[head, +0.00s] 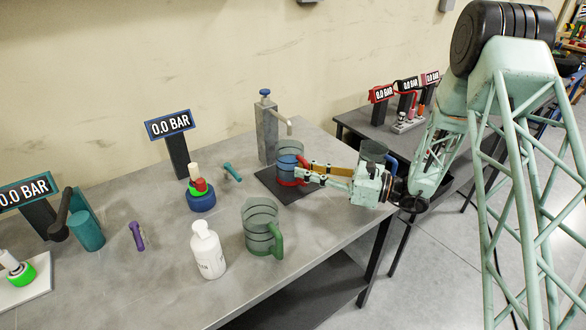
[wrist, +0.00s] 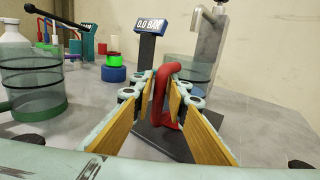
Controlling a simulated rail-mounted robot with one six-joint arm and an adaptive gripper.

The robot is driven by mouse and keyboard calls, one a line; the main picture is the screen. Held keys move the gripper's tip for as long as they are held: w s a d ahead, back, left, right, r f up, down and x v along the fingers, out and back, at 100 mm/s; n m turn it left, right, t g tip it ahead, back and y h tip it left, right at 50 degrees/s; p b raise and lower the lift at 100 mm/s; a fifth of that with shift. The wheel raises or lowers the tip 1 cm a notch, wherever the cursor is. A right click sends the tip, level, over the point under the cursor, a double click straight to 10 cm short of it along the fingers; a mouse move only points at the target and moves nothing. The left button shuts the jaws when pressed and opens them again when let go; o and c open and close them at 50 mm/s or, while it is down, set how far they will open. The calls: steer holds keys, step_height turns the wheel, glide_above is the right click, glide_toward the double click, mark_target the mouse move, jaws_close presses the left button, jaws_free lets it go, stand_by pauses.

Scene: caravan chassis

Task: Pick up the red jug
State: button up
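The red jug (head: 289,150) is a clear jug with a red handle and something blue inside. It stands upright on a dark mat (head: 268,187) by the tap. In the wrist view its red handle (wrist: 164,98) rises between my fingers, with the clear body (wrist: 184,69) behind. My gripper (head: 303,173) is level and reaches in from the right, with its yellow-padded fingers (wrist: 160,90) on either side of the handle. The fingers look apart around it. I cannot tell whether either pad touches it.
A grey tap (head: 267,130) stands behind the jug. A green-handled jug (head: 262,226) and a white bottle (head: 207,250) stand nearer the front. A blue-handled jug (head: 374,152) is behind my wrist. A gauge display (head: 170,125) stands at the back left.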

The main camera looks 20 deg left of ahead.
mark_target(306, 161)
stand_by(0.4)
jaws_close()
steer(key=shift+r, duration=0.3)
stand_by(0.3)
steer(key=shift+r+p, duration=0.6)
steer(key=shift+r, duration=0.85)
steer(key=shift+s+d+r, duration=0.1)
steer(key=s+d+r+p, duration=0.1)
steer(key=s+d+p, duration=0.1)
steer(key=s+d, duration=0.7)
steer(key=shift+s+d+r, duration=0.2)
steer(key=shift+s+d, duration=0.2)
steer(key=shift+s, duration=1.05)
steer(key=shift+s+d, duration=0.1)
